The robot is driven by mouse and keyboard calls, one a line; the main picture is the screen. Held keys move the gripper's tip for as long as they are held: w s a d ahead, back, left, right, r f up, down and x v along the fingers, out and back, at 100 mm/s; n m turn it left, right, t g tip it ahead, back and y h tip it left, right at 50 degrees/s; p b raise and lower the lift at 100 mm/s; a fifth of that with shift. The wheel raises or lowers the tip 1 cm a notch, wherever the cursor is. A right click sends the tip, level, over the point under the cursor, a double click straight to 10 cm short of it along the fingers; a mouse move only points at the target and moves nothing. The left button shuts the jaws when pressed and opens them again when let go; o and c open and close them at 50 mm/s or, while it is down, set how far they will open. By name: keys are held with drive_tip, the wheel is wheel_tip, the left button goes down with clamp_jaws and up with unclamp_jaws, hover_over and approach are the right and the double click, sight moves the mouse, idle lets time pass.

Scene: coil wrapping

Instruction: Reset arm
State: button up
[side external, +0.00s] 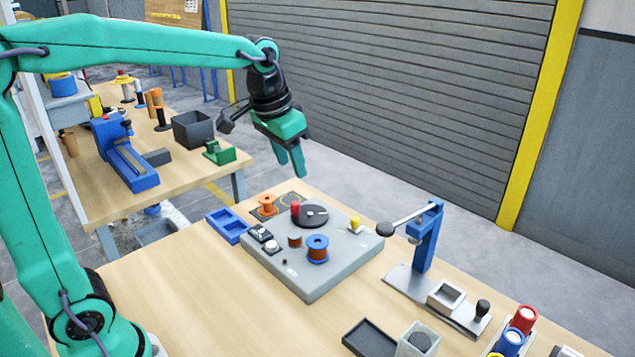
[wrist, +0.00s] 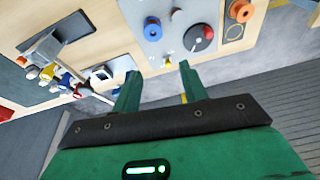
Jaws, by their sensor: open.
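My gripper (side external: 290,162) is raised above the far side of the winding station, with nothing between its green fingers. In the wrist view its open fingers (wrist: 158,85) point toward the table edge. The grey winding station (side external: 312,278) sits on the wooden table. The orange spool (wrist: 240,11) and blue spool (wrist: 153,30) also show in the wrist view.
A blue lever press (side external: 424,240) stands to the right of the station. A blue tray (side external: 229,226) lies at its left. A black tray (side external: 369,338), a grey cup (side external: 418,340) and several coloured spools (side external: 520,319) are near the front right. The table's left front is bare.

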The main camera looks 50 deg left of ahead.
drive_tip(key=s+f+n+t, duration=0.1)
drive_tip(key=s+f+t, duration=0.1)
drive_tip(key=s, duration=1.5)
drive_tip(key=shift+s+f+t, duration=0.25)
drive_tip(key=shift+f+t, duration=0.05)
drive_tip(key=shift+f, duration=0.45)
